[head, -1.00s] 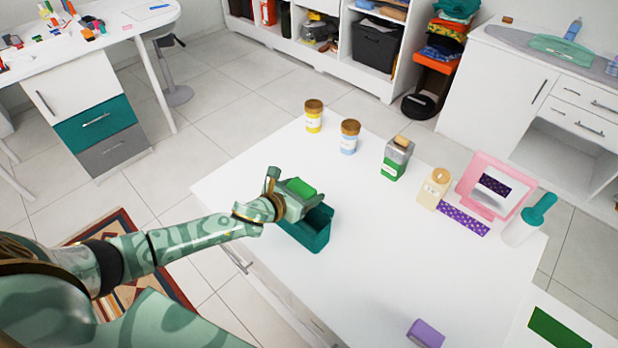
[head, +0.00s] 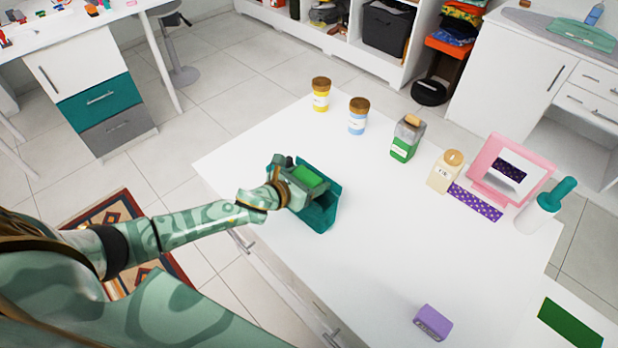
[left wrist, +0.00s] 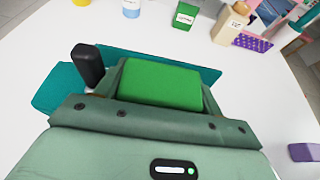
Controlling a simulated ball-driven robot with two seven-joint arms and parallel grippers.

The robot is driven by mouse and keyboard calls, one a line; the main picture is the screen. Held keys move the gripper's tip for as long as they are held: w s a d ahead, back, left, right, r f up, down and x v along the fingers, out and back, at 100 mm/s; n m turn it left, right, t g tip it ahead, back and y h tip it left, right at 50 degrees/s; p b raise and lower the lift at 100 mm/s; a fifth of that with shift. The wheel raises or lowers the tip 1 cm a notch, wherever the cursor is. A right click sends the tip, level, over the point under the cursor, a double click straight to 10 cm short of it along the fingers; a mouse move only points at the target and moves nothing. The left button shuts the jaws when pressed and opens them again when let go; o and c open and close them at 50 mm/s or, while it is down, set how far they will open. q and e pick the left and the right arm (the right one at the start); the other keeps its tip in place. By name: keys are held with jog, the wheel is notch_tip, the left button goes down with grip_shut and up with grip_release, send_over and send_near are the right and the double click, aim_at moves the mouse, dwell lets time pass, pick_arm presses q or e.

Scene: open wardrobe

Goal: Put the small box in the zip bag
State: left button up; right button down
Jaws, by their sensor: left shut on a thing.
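The small green box (head: 310,178) is held in my left gripper (head: 303,187). In the left wrist view the box (left wrist: 160,85) shows as a bright green block between the jaws, and its underside is hidden. The teal zip bag (head: 320,216) sits on the white table, under and beside the gripper. In the left wrist view, parts of the bag (left wrist: 58,88) show left of and behind the box. The gripper covers the bag's opening, so I cannot tell how far the box is inside. My right gripper is not in view.
On the white table (head: 370,230) stand a yellow jar (head: 321,97), a blue jar (head: 358,118), a green-labelled container (head: 406,140), a cream bottle (head: 444,173) and a pink-framed mirror (head: 510,168). A purple box (head: 432,322) lies near the front. The table's middle is clear.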

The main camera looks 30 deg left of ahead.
pick_arm(q)
jog(key=shift+s+f, duration=0.15)
jog(key=shift+f, duration=0.15)
jog(key=o, duration=1)
jog(key=shift+s+f, duration=0.1)
jog(key=shift+o, duration=0.2)
jog(key=r+p, duration=0.7)
jog(key=shift+w+r, duration=0.25)
jog(key=shift+r, duration=0.05)
jog(key=shift+f, duration=0.15)
